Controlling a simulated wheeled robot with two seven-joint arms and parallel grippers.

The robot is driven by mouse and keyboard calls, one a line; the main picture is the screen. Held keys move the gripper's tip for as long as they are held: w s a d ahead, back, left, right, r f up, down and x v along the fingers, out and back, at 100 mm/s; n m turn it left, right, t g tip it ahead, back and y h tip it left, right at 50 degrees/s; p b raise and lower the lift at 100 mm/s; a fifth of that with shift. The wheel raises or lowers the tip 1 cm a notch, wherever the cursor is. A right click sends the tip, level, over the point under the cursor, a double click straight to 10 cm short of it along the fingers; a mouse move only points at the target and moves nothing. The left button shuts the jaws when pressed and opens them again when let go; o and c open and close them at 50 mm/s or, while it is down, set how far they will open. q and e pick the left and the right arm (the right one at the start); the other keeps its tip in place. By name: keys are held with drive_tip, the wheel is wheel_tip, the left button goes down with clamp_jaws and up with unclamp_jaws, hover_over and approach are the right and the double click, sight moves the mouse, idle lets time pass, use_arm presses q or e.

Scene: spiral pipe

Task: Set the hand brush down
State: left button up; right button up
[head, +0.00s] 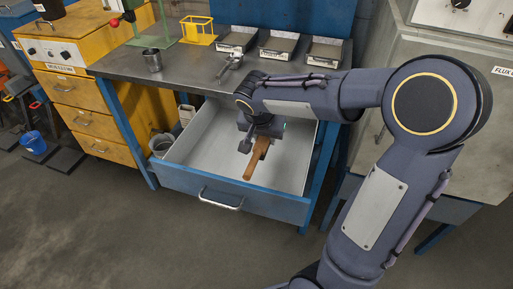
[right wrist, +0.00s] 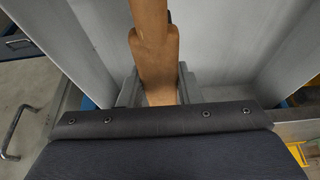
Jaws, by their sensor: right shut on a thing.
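The hand brush (head: 256,160) shows as a brown wooden piece below my right gripper (head: 258,138) in the head view, over the open drawer (head: 190,170). In the right wrist view its wooden handle (right wrist: 152,50) runs up from between the two fingers of my right gripper (right wrist: 160,90), which is shut on it. The brush is tilted. I cannot tell whether it touches the drawer floor. Its bristles are not clearly visible. My left gripper is not in view.
The grey drawer floor around the brush looks empty. The steel bench top (head: 190,65) above holds a metal cup (head: 152,60), a metal tool (head: 230,68) and several trays (head: 278,44). A grey bin (head: 162,145) stands left of the drawer.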

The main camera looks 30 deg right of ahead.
drive_tip(key=w+f, duration=0.1)
drive_tip(key=f, duration=0.1)
drive_tip(key=w+d+f, duration=0.1)
drive_tip(key=w+f, duration=0.2)
drive_tip(key=w, duration=0.1)
drive_tip(key=shift+d+f+b, duration=0.25)
drive_tip(key=shift+f+b, duration=0.05)
drive_tip(key=shift+f, duration=0.1)
drive_tip(key=shift+w+f, duration=0.15)
drive_tip(key=shift+f, duration=0.75)
drive_tip(key=shift+w+f, duration=0.15)
drive_tip(key=shift+f, duration=0.7)
drive_tip(key=shift+f+b, duration=0.2)
drive_tip(key=shift+b, duration=0.35)
drive_tip(key=o, duration=1.1)
drive_tip(key=shift+r, duration=0.15)
